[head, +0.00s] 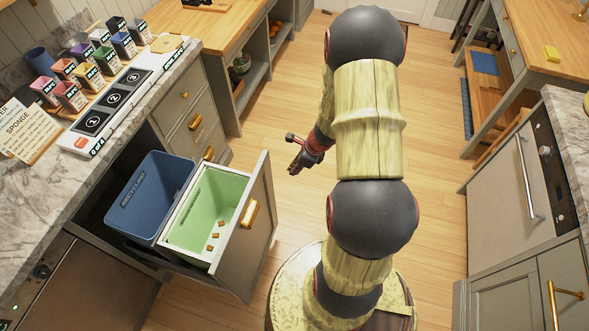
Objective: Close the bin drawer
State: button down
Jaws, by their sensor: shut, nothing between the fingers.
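The bin drawer (257,243) is pulled out from the left counter. Its grey-brown front panel has a brass handle (251,213) and faces right. Inside it are a blue recycling bin (150,195) and a green bin (225,185) with several small brown pieces at the bottom. My gripper (297,163) hangs beyond the drawer, up and to the right of its front panel, apart from it. It is shut and empty, with its fingers pointing left. My arm hides part of the floor.
The left counter (40,200) holds several coloured cups, a numbered panel (115,100) and a sponge sign (28,130). Closed drawers (185,110) sit beyond the bin drawer. An oven (505,185) stands at the right. The wooden floor (440,130) between is clear.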

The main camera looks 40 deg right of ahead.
jog(key=w+a+f+b, duration=0.2)
jog(key=w+a+f, duration=0.1)
jog(key=w+f, duration=0.2)
jog(key=shift+w+f+b, duration=0.2)
jog(key=shift+b, duration=0.1)
jog(key=shift+a, duration=0.1)
